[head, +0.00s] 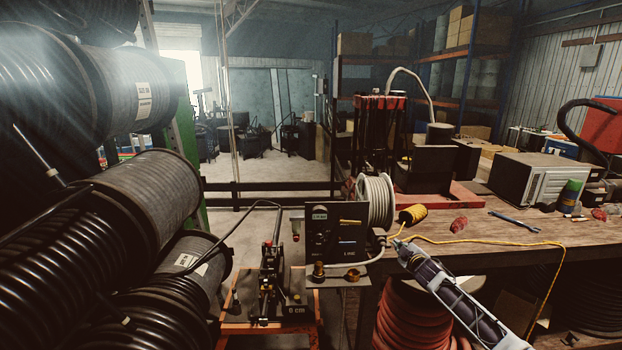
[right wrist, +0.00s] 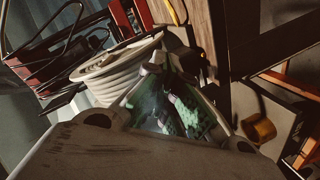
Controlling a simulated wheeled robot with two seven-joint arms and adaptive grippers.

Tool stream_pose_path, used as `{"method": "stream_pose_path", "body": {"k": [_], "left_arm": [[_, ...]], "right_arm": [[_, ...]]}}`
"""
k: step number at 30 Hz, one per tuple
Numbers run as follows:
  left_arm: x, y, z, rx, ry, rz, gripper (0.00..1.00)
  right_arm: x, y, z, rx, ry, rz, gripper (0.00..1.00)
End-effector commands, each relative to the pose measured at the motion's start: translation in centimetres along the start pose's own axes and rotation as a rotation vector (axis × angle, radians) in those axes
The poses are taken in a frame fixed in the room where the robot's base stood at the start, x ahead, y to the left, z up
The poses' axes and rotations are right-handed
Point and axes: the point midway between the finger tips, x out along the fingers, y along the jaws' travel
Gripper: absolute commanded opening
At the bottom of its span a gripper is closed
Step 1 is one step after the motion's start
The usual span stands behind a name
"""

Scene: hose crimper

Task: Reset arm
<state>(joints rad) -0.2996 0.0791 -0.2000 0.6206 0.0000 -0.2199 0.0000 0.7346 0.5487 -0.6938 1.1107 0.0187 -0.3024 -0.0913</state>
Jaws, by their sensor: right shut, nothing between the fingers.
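My right gripper (head: 399,244) is shut and empty. In the head view its arm comes in from the lower right, and the fingertips are near the workbench's front edge, to the right of the black crimper panel (head: 322,236). In the right wrist view the gripper (right wrist: 178,108) shows at the centre, with dark gaps around its greenish finger pads. A white hose spool (head: 376,200) is behind and left of the gripper; it also shows in the right wrist view (right wrist: 105,68). Brass fittings (head: 352,273) sit on a small shelf below the panel. My left gripper is not in view.
Large black hose coils (head: 150,190) fill the left side. The wooden workbench (head: 480,222) holds a yellow cord roll (head: 412,214), a blue wrench (head: 515,221) and a grey metal box (head: 540,180). A hand press (head: 268,270) stands on an orange frame. A red hose coil (head: 410,320) lies below the bench.

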Motion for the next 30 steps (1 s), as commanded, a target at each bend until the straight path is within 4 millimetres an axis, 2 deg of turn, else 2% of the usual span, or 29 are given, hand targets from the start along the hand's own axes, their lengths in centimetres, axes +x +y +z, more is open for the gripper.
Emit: {"method": "stream_pose_path", "body": {"k": [1,3,8,14,23,30], "left_arm": [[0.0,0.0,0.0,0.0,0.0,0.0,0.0],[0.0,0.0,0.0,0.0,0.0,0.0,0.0],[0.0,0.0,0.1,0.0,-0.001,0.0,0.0],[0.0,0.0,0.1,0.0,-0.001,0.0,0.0],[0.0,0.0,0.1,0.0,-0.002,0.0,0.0],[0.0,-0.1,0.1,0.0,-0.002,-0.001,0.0]], "right_arm": [[0.2,-1.7,2.3,0.051,-0.03,-0.013,0.0],[0.3,-3.5,5.0,0.111,-0.063,-0.025,0.0],[-0.2,-8.2,10.7,0.209,-0.141,-0.056,0.0],[-2.0,-14.7,17.1,0.287,-0.237,-0.102,0.0],[-6.6,-24.9,25.3,0.375,-0.382,-0.179,0.0],[-11.8,-33.1,30.7,0.436,-0.499,-0.243,0.0]]}}
